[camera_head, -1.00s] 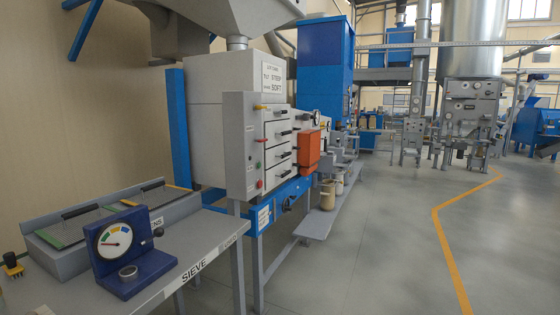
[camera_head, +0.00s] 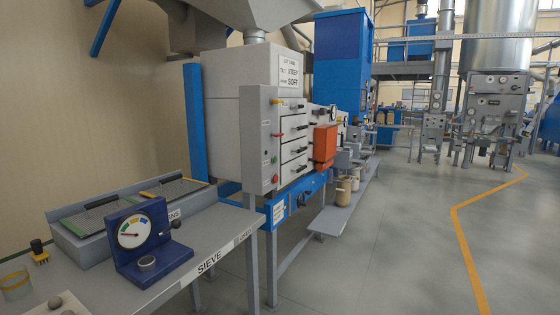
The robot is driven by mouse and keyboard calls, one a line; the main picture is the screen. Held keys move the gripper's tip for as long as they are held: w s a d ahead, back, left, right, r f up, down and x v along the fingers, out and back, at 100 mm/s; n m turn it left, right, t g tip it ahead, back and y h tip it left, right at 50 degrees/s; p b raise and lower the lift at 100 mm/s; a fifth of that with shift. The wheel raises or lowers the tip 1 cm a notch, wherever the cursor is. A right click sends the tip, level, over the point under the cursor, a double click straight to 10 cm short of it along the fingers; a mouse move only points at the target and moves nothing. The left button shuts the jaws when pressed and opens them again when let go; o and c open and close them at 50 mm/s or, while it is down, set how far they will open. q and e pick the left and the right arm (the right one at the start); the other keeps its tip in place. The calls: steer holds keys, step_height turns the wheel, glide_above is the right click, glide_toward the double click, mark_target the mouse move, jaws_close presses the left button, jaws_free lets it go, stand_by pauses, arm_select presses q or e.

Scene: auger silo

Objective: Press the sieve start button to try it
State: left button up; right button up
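The sieve machine is a grey box (camera_head: 228,100) on a blue frame, with a lot card reading STEEP and SOFT. The labels by the buttons are too small to read, so I cannot tell which one starts the sieve. White drawers (camera_head: 294,130) with black handles sit right of the panel. Neither of my grippers is in view.
An orange box (camera_head: 325,143) sticks out beyond the drawers. Open floor (camera_head: 410,240) lies to the right.

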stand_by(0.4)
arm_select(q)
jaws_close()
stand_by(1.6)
